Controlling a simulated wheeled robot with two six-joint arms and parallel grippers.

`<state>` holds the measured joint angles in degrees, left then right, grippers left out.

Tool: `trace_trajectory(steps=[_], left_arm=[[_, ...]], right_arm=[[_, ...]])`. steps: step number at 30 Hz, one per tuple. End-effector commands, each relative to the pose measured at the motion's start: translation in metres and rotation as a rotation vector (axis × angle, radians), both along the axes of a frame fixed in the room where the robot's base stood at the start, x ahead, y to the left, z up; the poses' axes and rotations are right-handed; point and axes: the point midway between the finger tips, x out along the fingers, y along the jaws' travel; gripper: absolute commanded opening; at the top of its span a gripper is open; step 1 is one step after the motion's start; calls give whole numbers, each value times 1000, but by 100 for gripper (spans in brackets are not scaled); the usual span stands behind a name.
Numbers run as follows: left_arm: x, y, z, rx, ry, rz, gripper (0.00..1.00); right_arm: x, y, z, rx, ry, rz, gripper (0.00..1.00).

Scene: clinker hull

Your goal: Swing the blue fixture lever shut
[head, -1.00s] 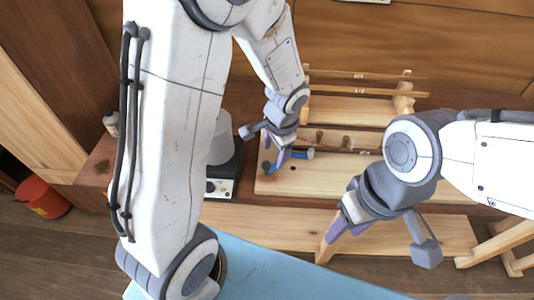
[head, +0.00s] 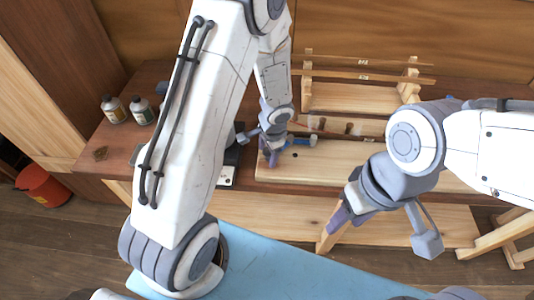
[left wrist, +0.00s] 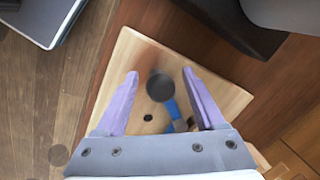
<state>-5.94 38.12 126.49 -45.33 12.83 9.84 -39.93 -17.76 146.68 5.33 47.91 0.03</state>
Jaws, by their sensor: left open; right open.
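The blue fixture lever (head: 300,141) is on the pale wooden board (head: 330,168), partly hidden by my left gripper in the head view. In the left wrist view, its blue arm (left wrist: 173,109) ends in a round dark knob (left wrist: 160,87). My left gripper (head: 256,146) is open at the lever's end. In the left wrist view, the knob shows between its two purple fingers (left wrist: 159,76), with gaps on both sides; I cannot tell any contact or the height difference. My right gripper (head: 382,230) is open and empty, in front of the board and well away from the lever.
A dark box with a pale front (head: 227,176) stands just left of the board. Bottles (head: 114,109) stand at the bench's left. A wooden rack (head: 350,97) is behind the board. A light blue surface (head: 285,265) lies nearest me, and a red bucket (head: 42,187) is on the floor.

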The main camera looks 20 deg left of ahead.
Motion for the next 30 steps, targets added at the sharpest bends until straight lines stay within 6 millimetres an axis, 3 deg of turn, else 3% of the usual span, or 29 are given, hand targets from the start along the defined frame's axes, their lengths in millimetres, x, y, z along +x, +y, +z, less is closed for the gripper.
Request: trace_trajectory(steps=[5, 7, 11, 30], left_arm=[[0, 0, 0, 0, 0, 0, 71], [0, 0, 0, 0, 0, 0, 52], [0, 0, 1, 0, 0, 0, 2], [0, 0, 1, 1, 0, 0, 0]], right_arm=[[0, 0, 0, 0, 0, 0, 50], [0, 0, 0, 0, 0, 0, 50], [0, 0, 0, 0, 0, 0, 50], [0, 0, 0, 0, 0, 0, 50]])
